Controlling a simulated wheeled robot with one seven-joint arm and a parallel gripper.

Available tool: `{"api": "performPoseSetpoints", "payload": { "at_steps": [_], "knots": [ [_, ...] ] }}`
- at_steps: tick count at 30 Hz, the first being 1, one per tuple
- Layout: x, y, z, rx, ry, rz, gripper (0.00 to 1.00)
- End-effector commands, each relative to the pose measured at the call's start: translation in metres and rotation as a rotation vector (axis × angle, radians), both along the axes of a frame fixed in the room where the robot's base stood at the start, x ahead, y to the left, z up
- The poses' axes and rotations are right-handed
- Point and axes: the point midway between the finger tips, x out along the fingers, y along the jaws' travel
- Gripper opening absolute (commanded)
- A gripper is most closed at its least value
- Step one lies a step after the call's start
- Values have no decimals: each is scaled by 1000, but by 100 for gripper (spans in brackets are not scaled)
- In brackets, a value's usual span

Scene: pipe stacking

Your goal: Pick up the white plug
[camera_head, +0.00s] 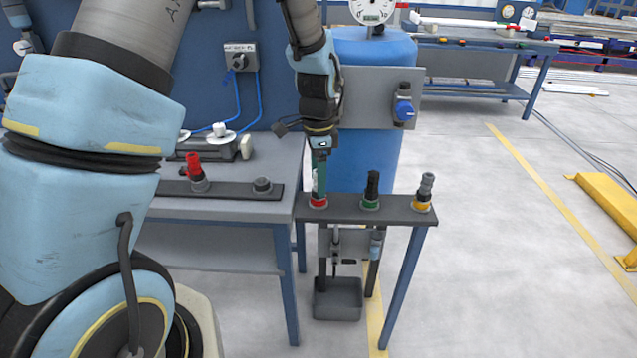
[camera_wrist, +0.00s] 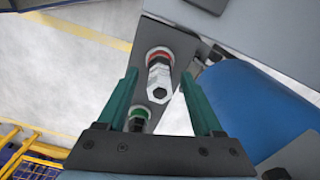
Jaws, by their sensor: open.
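The white plug (camera_wrist: 159,78) stands in a red-ringed socket on the narrow grey bench, with a dark hex end facing the wrist camera. In the head view, a sliver of the white plug (camera_head: 314,184) shows above the red ring, mostly hidden by my fingers. My gripper (camera_head: 320,172) points down directly over it. In the wrist view my gripper (camera_wrist: 159,80) is open, with one green finger to each side of the plug. I see a gap on both sides. How far down the fingers reach along the plug is hard to tell.
A black plug in a green-ringed socket (camera_head: 371,190) and a grey plug in a yellow-ringed socket (camera_head: 425,190) stand to the right on the narrow bench (camera_head: 398,212). A red plug (camera_head: 194,170) is on the left table. A blue tank (camera_head: 365,150) stands close behind.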

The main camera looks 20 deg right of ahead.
Motion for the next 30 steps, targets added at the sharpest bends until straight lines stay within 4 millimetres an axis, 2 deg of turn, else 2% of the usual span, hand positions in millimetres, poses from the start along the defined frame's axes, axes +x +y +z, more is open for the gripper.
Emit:
{"api": "performPoseSetpoints", "payload": {
  "at_steps": [8,26,30],
  "knots": [
    [0,0,-3,-1,-2,-1,68],
    [0,0,-3,-1,-1,-1,0],
    [0,0,-3,-1,-2,-1,0]
  ]
}}
